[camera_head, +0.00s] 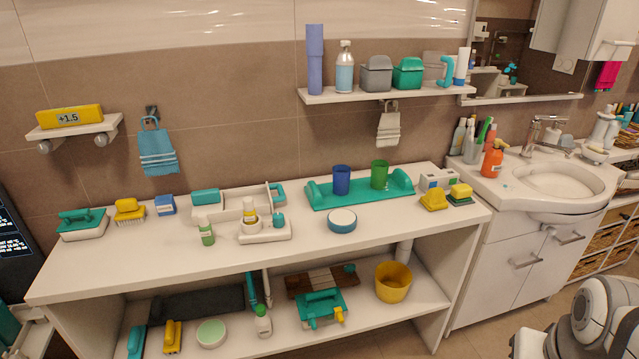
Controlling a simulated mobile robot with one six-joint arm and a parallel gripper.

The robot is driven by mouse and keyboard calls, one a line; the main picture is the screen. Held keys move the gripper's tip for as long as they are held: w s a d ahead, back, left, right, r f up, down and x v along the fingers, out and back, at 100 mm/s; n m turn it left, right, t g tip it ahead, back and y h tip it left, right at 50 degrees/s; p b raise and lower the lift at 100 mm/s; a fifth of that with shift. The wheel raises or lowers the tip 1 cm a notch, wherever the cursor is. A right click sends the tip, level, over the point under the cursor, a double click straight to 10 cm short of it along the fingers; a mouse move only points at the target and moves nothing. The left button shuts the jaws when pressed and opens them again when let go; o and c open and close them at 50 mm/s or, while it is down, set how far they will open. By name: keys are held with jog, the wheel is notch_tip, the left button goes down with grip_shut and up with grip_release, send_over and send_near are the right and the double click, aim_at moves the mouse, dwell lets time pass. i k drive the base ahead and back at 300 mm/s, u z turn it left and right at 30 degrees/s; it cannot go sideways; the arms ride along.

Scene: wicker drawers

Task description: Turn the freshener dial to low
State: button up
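A white device on a flat base (264,235) stands near the front middle of the long white counter. It has a round holder with a small yellow-and-white bottle (250,210) and a small teal knob-like part (278,220) on its right. It may be the freshener, but I cannot tell for sure, and no dial setting is readable. A small green container (206,233) stands to its left. White rounded links of my own arm show at the bottom right, far from the device. My gripper's fingers are not in view.
The long counter (130,262) also holds a teal tray (330,203) with blue and green cups, a blue round dish (342,220), brushes and sponges. A lower shelf (370,315) holds a yellow bucket (393,282). A sink cabinet (500,250) adjoins the right end.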

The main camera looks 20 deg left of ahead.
aim_at(278, 221)
jog(key=u, duration=0.75)
jog(key=i, duration=1.2)
jog(key=u, duration=0.65)
